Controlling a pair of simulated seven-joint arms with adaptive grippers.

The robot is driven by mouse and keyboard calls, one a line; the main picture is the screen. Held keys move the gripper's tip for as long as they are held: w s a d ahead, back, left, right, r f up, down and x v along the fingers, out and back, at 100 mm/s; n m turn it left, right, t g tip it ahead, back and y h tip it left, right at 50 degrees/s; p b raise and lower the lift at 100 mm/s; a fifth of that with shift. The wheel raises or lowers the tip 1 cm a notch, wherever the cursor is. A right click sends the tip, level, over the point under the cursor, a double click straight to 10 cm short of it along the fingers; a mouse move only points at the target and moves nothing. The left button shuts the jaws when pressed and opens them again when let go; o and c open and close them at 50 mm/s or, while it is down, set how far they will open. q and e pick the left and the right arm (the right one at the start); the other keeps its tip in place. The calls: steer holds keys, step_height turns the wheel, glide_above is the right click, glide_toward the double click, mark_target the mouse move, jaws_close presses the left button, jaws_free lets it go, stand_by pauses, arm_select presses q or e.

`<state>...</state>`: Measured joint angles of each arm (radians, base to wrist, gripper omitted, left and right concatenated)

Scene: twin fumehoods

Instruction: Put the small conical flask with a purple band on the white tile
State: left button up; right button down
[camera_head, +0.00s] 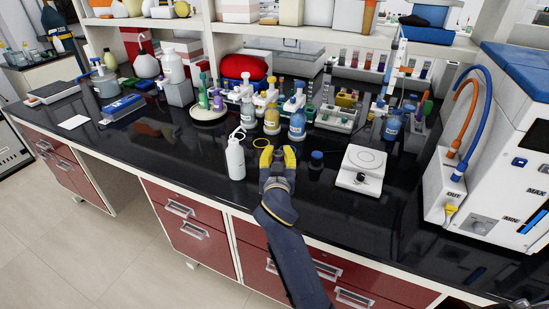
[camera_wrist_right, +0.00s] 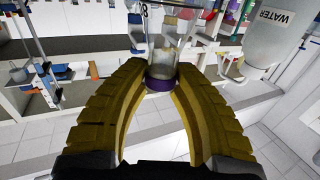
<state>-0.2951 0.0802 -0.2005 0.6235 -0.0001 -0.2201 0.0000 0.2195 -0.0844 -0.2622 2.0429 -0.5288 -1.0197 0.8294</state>
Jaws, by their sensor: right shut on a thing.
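My right gripper (camera_head: 278,158), with yellow fingers, is over the front part of the black bench, right of the white wash bottle. In the right wrist view my right gripper (camera_wrist_right: 163,80) is shut on a small clear glass flask (camera_wrist_right: 168,58) with a purple band (camera_wrist_right: 159,84) between its fingertips. The flask cannot be made out in the head view. A flat white tile (camera_head: 74,122) lies on the bench at the far left, well away from the gripper, with nothing on it. My left gripper is not in view.
The white wash bottle (camera_head: 235,158) stands just left of the gripper. A white balance (camera_head: 361,170) is to the right. A blue box (camera_head: 124,108) lies near the tile. The bench front between tile and wash bottle is clear.

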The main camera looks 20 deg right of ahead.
steer(key=shift+f, duration=1.05)
steer(key=c, duration=1.1)
jaws_free()
steer(key=shift+f, duration=0.1)
steer(key=shift+v, duration=2.8)
